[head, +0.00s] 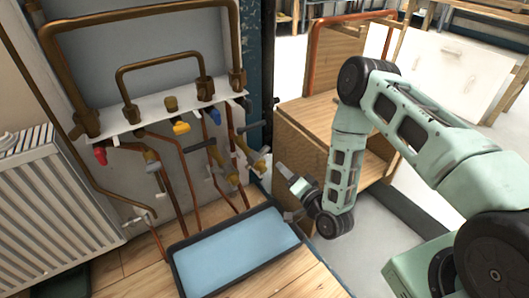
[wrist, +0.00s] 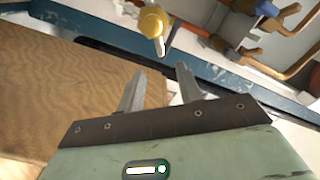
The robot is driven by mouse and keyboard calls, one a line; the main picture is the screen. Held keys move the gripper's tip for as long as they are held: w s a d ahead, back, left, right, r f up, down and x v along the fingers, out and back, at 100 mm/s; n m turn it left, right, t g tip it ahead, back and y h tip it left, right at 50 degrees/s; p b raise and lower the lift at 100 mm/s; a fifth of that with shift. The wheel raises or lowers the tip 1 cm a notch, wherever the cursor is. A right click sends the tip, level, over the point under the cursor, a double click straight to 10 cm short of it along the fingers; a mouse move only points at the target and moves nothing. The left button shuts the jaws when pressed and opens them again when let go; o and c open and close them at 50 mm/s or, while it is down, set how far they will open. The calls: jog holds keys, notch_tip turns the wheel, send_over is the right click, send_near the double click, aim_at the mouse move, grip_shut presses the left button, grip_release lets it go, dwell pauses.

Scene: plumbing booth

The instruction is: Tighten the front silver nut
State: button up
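A brass fitting (head: 260,166) with a small silver part (head: 265,151) sits at the right end of the pipe rig in the head view. In the wrist view a yellow-brass fitting (wrist: 154,21) with a silver piece (wrist: 160,46) below it shows at the top, beyond the fingertips. I cannot tell for certain which silver part is the front nut. My gripper (head: 283,171) is just right of the brass fitting, apart from it. In the wrist view my gripper (wrist: 158,80) has its two fingers apart with nothing between them.
A blue tray (head: 235,250) lies on the wooden floor in front of the rig. A wooden cabinet (head: 300,135) stands close behind my gripper. A white radiator (head: 40,200) is at the left. Copper pipes (head: 180,180) and valves crowd the panel.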

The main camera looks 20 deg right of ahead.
aim_at(266, 152)
jog(key=b+x, duration=0.3)
jog(key=x, duration=0.9)
jog(key=shift+w+a, duration=0.1)
jog(key=shift+w, duration=0.05)
grip_shut()
